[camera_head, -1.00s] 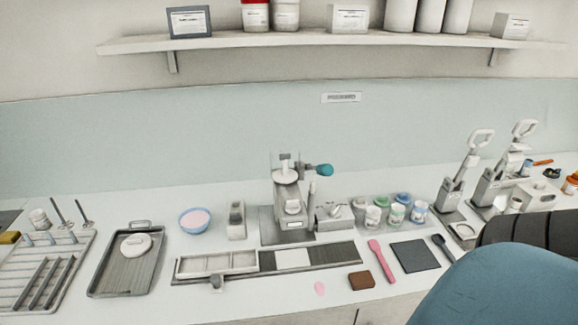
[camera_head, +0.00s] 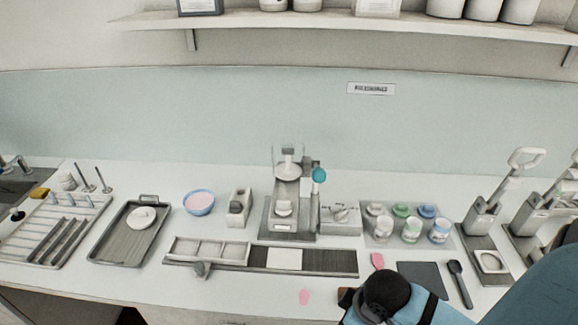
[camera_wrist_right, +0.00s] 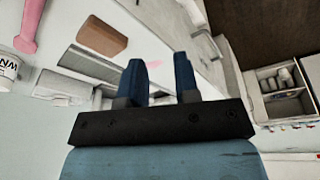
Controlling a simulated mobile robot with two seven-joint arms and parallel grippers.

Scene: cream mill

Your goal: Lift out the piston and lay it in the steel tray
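The cream mill (camera_head: 290,205) stands mid-counter, with a clear hopper on top and a teal knob (camera_head: 319,175) at its right. A pale round disc (camera_head: 289,171), which looks like the piston's top, sits within the hopper; the rest of it is hidden. The steel tray (camera_head: 97,257) lies to the left, with a white round lid-like piece (camera_head: 141,217) in it. My right gripper (camera_wrist_right: 158,72) is open and empty, its two blue fingers apart. In the head view its black wrist is over the counter's front edge, well short of the mill. My left gripper is out of view.
A long strip with compartments (camera_head: 208,239) lies before the mill. Several small jars (camera_head: 411,229) stand right. My right wrist partly hides a brown block (camera_wrist_right: 95,38).

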